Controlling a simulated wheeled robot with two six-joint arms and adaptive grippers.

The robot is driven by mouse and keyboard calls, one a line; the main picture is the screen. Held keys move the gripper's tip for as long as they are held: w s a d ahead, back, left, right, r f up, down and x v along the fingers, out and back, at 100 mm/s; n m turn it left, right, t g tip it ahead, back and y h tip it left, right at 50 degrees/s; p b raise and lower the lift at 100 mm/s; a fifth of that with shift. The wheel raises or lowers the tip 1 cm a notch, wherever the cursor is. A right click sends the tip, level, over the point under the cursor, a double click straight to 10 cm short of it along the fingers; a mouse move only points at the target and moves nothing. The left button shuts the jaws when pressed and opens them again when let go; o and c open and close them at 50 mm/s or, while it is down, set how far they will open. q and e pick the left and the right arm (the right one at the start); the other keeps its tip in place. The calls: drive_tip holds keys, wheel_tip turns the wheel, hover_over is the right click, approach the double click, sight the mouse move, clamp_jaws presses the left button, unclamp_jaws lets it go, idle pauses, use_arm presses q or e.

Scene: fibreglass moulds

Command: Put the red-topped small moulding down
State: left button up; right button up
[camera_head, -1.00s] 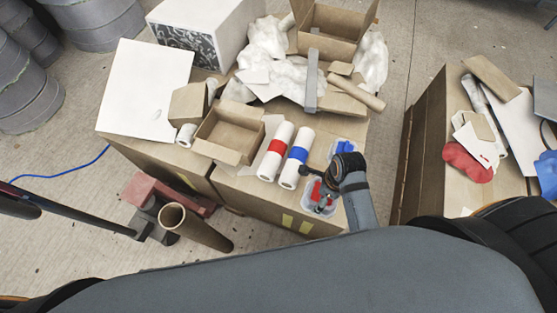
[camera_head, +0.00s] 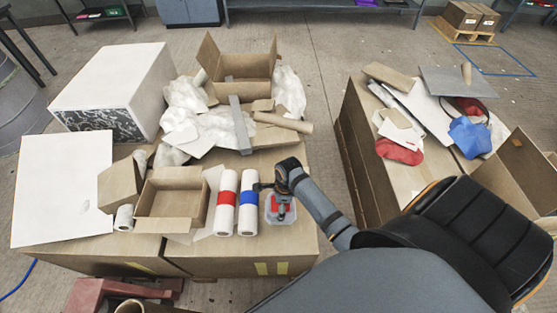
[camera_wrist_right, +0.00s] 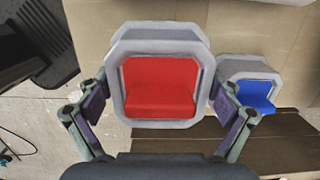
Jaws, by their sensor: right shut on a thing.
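The red-topped small moulding (camera_wrist_right: 160,84) is a pale grey block with a red recessed top. It fills the middle of the right wrist view, between the two fingers of my right gripper (camera_wrist_right: 162,107), which is shut on its sides. In the head view the red-topped moulding (camera_head: 281,209) shows below my right gripper (camera_head: 281,193), over the near right part of the cardboard surface. A blue-topped moulding (camera_wrist_right: 256,92) stands beside it to the right, apart and looking smaller. Whether the red-topped moulding touches the cardboard I cannot tell. My left gripper is out of view.
Two white rolls, one with a red band (camera_head: 226,204) and one with a blue band (camera_head: 248,208), lie left of the gripper. An open carton (camera_head: 171,203) is further left. A grey bar (camera_head: 240,125) and plastic wrap lie behind. Cardboard in front is clear.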

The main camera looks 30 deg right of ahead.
drive_tip(key=shift+w+d+f, duration=0.25)
drive_tip(key=shift+w+f, duration=0.2)
drive_tip(key=shift+f, duration=0.1)
drive_tip(key=shift+w+d+f, duration=0.2)
drive_tip(key=shift+w+f, duration=0.2)
drive_tip(key=shift+f, duration=0.15)
drive_tip(key=f, duration=0.1)
drive_tip(key=f+b, duration=0.1)
drive_tip(key=f, duration=0.1)
drive_tip(key=shift+w+d+f, duration=0.1)
drive_tip(key=shift+w+f, duration=0.1)
drive_tip(key=shift+f, duration=0.1)
drive_tip(key=o, duration=1.1)
drive_tip(key=shift+f, duration=0.1)
drive_tip(key=shift+o, duration=0.2)
drive_tip(key=r, duration=0.4)
drive_tip(key=r+p, duration=0.1)
drive_tip(key=r, duration=0.2)
drive_tip(key=d+r+p, duration=0.1)
drive_tip(key=r, duration=0.3)
drive_tip(key=shift+s+d+r, duration=0.1)
drive_tip(key=shift+s+r, duration=0.25)
drive_tip(key=shift+s, duration=0.05)
drive_tip(key=shift+r, duration=0.3)
